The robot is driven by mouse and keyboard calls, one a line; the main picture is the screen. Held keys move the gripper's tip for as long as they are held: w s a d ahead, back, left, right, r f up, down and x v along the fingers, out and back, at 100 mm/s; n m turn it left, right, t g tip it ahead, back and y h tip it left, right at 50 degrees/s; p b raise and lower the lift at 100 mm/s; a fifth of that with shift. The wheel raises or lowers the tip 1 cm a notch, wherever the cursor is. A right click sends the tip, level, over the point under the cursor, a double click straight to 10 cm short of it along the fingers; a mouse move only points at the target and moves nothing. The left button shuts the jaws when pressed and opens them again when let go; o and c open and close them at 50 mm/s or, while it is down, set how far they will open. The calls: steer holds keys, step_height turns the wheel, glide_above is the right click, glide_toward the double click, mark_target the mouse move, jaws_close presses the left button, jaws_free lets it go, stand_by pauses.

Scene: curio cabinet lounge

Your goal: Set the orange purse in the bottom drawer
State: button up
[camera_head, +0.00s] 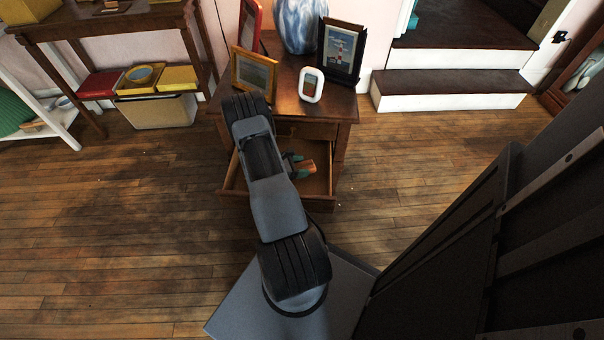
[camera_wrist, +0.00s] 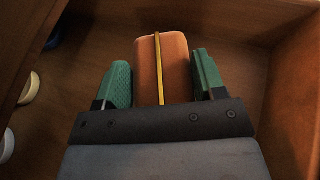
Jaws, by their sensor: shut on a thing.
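The orange purse (camera_wrist: 175,62), with a yellow strip down its middle, is between the green fingers of my gripper (camera_wrist: 162,80) in the wrist view. My gripper is shut on it. The wrist view shows the drawer's wooden inside (camera_wrist: 232,62) around and beneath the purse. I cannot tell whether the purse touches the drawer floor. My arm hides the left part of the drawer.
Picture frames and a blue-white vase (camera_head: 300,25) stand on the cabinet top (camera_head: 290,97). A dark side table (camera_head: 95,25) with a bin (camera_head: 158,112) is at the left. White-fronted steps (camera_head: 450,95) are at the right. The wooden floor (camera_head: 110,220) is clear in front.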

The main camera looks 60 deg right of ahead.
steer(key=shift+s+d+f, duration=0.1)
steer(key=shift+d+f, duration=0.1)
steer(key=shift+f, duration=0.15)
steer(key=shift+d+f+b, duration=0.2)
steer(key=shift+f+b, duration=0.55)
steer(key=shift+f, duration=0.9)
steer(key=shift+f, duration=0.1)
steer(key=shift+f, duration=0.1)
steer(key=o, duration=1)
steer(key=shift+c, duration=0.2)
